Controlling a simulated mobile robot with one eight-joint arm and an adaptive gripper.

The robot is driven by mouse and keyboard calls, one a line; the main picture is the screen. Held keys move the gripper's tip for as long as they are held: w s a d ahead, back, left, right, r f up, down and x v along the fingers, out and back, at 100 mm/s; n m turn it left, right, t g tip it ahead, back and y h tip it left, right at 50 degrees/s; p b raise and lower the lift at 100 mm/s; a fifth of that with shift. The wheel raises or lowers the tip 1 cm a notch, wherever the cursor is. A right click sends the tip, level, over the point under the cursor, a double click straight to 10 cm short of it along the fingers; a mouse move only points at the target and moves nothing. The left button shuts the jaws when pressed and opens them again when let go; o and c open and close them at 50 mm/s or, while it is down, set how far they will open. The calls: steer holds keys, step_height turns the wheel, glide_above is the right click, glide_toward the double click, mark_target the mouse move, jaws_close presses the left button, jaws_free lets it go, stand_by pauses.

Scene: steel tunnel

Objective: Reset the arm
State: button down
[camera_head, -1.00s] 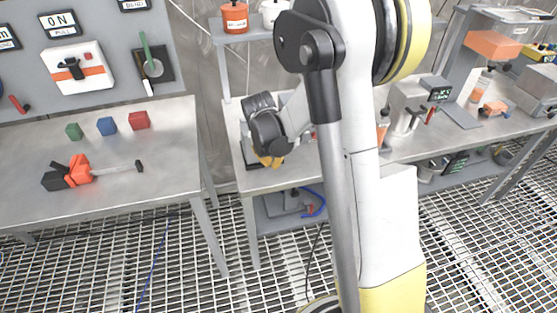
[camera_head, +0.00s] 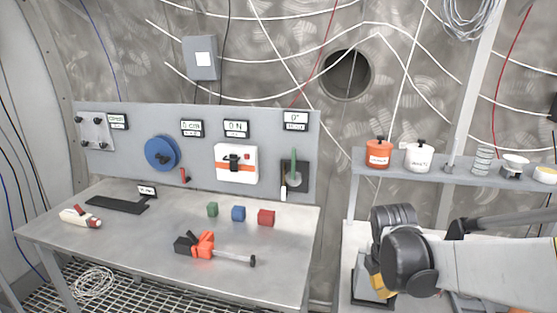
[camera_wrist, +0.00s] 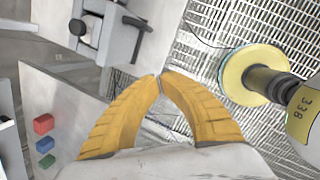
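My arm enters the head view from the right side, with its dark wrist joints and pale link in front of the right-hand table. My gripper (camera_head: 381,287) shows there only as a small yellow part below the wrist. In the wrist view, my gripper (camera_wrist: 160,77) has two yellow ribbed fingers that curve inward. Their tips meet with nothing between them. The gripper points downward, above the floor grating and close to the right-hand table. My upper arm is outside the head view.
The left table (camera_head: 140,245) carries a green block (camera_head: 212,209), a blue block (camera_head: 238,213), a red block (camera_head: 266,217) and an orange-black tool (camera_head: 203,245). A control panel (camera_head: 200,125) stands behind. A shelf (camera_head: 470,172) holds an orange pot (camera_head: 377,153) and a white pot (camera_head: 418,157).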

steer(key=s+a+r+m+t+y, duration=0.1)
steer(key=s+a+r+m+t, duration=0.1)
steer(key=s+m, duration=0.5)
steer(key=s+a+r+m+t+y+b, duration=0.1)
steer(key=s+a+r+m, duration=0.3)
steer(key=m, duration=0.9)
steer(key=s+a+t, duration=0.1)
steer(key=s+a, duration=0.1)
steer(key=s, duration=0.2)
steer(key=shift+s+a+r+m+t, duration=0.25)
steer(key=shift+a+m+t, duration=0.05)
steer(key=shift+m, duration=0.1)
